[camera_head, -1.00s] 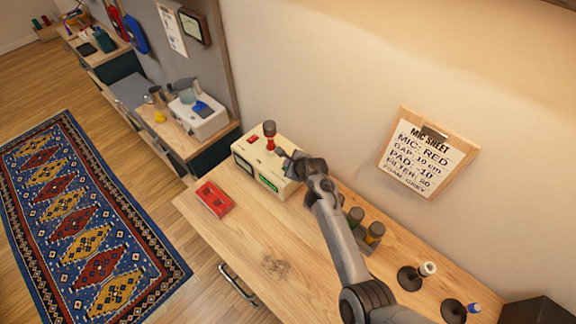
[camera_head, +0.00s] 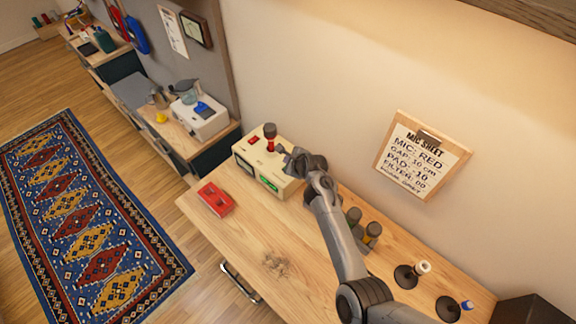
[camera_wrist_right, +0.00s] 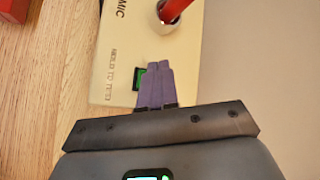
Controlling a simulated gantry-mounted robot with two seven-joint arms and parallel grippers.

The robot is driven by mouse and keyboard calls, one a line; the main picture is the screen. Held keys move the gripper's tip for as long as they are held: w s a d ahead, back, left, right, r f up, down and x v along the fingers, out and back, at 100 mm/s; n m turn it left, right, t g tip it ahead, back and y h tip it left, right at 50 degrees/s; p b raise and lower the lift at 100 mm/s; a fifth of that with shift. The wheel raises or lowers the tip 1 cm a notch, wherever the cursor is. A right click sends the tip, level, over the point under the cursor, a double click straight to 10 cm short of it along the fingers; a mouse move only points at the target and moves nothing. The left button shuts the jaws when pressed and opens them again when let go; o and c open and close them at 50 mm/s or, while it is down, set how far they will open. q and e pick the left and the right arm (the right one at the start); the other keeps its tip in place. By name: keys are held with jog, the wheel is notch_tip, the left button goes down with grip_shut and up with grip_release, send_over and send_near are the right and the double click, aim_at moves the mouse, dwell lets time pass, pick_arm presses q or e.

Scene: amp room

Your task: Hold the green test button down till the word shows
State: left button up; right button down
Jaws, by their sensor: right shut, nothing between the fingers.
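My right gripper (camera_head: 286,153) is over the box top, empty and shut. In the right wrist view, its purple fingertips (camera_wrist_right: 156,68) overlap the green button (camera_wrist_right: 139,79) beside the printed lettering, partly hiding it. I cannot tell whether the button is pressed. My left gripper is not in view.
A red tray (camera_head: 216,199) lies on the table (camera_head: 235,240) left of the box. A mic sheet (camera_head: 421,157) hangs on the wall. The table's front is mostly clear.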

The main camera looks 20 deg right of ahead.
jog(key=shift+r+p, duration=1.55)
jog(key=shift+r, duration=0.4)
jog(key=shift+f, duration=0.1)
jog(key=shift+s+d, duration=0.1)
jog(key=s+d+n+g+h+p, duration=0.1)
jog(key=s+d+n, duration=0.2)
jog(key=s+n, duration=0.45)
jog(key=s+d+n+g+h+p, duration=0.1)
jog(key=s+d+n, duration=0.25)
jog(key=s, duration=0.75)
jog(key=s+a+r+n+g, duration=0.1)
jog(key=s+a+r+n, duration=0.2)
jog(key=s+n, duration=0.5)
jog(key=s+a+r+n+g+p, duration=0.1)
jog(key=s+r+n, duration=0.3)
jog(key=s, duration=1.2)
jog(key=a+n+g, duration=0.1)
jog(key=n, duration=0.3)
jog(key=shift+s+a+r+y, duration=0.25)
jog(key=shift+a+r+y, duration=0.15)
